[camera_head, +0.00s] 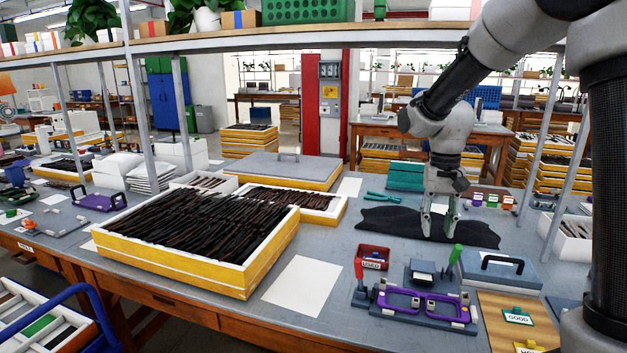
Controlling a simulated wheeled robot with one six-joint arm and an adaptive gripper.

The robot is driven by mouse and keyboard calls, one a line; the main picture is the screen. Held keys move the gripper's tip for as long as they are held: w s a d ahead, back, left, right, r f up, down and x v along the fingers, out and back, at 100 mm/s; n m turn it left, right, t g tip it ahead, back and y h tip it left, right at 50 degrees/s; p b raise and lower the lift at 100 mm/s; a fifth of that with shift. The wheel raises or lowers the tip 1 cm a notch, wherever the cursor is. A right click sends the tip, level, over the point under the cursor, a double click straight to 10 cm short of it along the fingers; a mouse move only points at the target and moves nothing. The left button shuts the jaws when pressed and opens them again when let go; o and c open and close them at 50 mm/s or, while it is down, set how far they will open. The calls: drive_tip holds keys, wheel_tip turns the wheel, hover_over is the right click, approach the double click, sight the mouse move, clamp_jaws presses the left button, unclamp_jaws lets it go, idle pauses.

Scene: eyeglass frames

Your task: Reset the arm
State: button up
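My gripper (438,217) hangs from my arm at the right of the view, pointing straight down over a black cloth (385,222) on the grey table. Its two pale fingers look apart, with dark cloth showing between them. I see nothing held between the fingers. Whether the fingertips touch the cloth I cannot tell.
A large yellow-sided tray (190,262) of dark eyeglass parts stands left, beside a white paper sheet (303,285). A purple fixture (425,303), a red bin (373,257) and a grey box with a black handle (500,268) stand in front. A shelf (330,37) spans above.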

drive_tip(key=s+d+r+t, duration=0.1)
drive_tip(key=s+d+r, duration=0.1)
drive_tip(key=s, duration=0.5)
drive_tip(key=s+d+r+n+t, duration=0.1)
drive_tip(key=s+r, duration=0.3)
drive_tip(key=s, duration=0.4)
drive_tip(key=s+d+r+n+t, duration=0.1)
drive_tip(key=s+d+r+t, duration=0.2)
drive_tip(key=s, duration=0.5)
drive_tip(key=shift+s+d+r, duration=0.2)
drive_tip(key=shift+d+r, duration=0.15)
drive_tip(key=shift+d, duration=0.2)
